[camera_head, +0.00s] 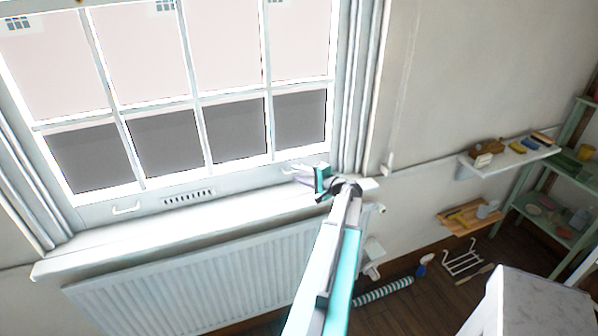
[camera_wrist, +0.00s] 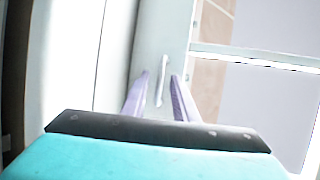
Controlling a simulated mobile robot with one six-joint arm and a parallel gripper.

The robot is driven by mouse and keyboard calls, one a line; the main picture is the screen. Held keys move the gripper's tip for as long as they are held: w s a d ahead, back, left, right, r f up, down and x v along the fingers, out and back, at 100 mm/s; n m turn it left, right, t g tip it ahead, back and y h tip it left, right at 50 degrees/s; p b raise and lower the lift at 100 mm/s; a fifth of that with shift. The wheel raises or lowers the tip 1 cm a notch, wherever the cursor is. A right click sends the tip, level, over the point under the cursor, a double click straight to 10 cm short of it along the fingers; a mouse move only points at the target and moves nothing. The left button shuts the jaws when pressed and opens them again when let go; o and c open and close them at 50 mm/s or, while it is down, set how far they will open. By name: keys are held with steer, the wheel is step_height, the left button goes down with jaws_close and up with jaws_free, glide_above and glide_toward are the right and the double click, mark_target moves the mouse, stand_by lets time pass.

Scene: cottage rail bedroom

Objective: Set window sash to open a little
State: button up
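The white window sash (camera_head: 165,192) has several panes, and its bottom rail sits low by the sill with no clear gap below it. A small white pull handle (camera_head: 127,208) is on the rail's left part. My gripper (camera_head: 297,175) is at the rail's right end, by a second handle. In the wrist view my gripper (camera_wrist: 160,76) has its two purple fingers apart, with that right handle (camera_wrist: 162,82) showing between them. I cannot tell whether the fingers touch it. The gripper partly hides the rail's right end in the head view.
The white sill (camera_head: 140,240) runs below the sash, above a ribbed radiator (camera_head: 200,285). A small vent (camera_head: 188,197) is on the rail. To the right are a wall shelf (camera_head: 510,160) with small objects, a green rack (camera_head: 550,205) and a pale-topped cabinet (camera_head: 540,300).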

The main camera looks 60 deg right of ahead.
steer(key=shift+w+d+f, duration=0.1)
steer(key=shift+w, duration=0.25)
jaws_close()
stand_by(1.3)
